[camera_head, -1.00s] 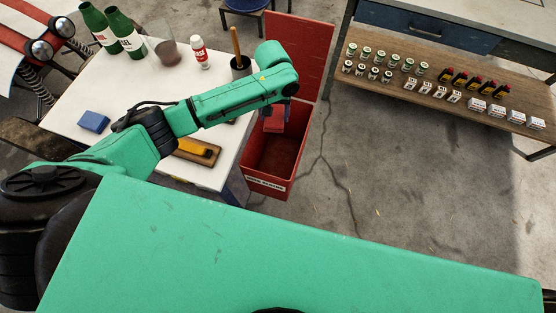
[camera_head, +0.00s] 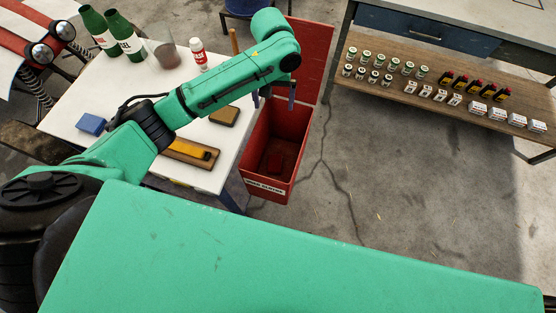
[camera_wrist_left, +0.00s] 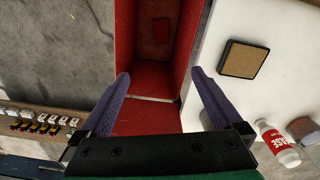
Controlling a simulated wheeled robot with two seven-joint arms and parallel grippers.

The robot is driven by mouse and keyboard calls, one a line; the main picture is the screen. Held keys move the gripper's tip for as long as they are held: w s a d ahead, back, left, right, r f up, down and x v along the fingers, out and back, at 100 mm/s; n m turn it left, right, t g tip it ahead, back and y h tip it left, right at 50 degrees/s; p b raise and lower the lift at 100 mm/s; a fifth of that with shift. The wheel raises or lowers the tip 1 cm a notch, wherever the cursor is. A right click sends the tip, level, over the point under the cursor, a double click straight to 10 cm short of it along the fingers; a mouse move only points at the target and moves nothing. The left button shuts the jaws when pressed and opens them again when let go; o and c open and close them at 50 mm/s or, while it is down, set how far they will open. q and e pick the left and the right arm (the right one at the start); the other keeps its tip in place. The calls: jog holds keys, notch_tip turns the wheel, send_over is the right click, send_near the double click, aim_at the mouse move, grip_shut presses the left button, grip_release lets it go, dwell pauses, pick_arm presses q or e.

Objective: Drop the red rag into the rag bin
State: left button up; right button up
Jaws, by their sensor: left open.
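The red rag (camera_head: 275,162) lies on the floor of the red rag bin (camera_head: 262,191), which stands open beside the white table with its lid tilted up behind. The rag also shows as a small red block deep inside the bin in the left wrist view (camera_wrist_left: 161,31). My left gripper (camera_head: 276,96) is above the bin, with its fingers apart and nothing between them. In the left wrist view the two purple fingers (camera_wrist_left: 160,80) frame the bin opening. My right gripper is in neither view.
A shelf (camera_head: 420,95) with small containers stands right. The floor between is clear.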

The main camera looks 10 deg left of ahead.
pick_arm(q)
notch_tip(320, 180, up, 7)
jog(key=shift+f, duration=0.2)
dwell(0.4)
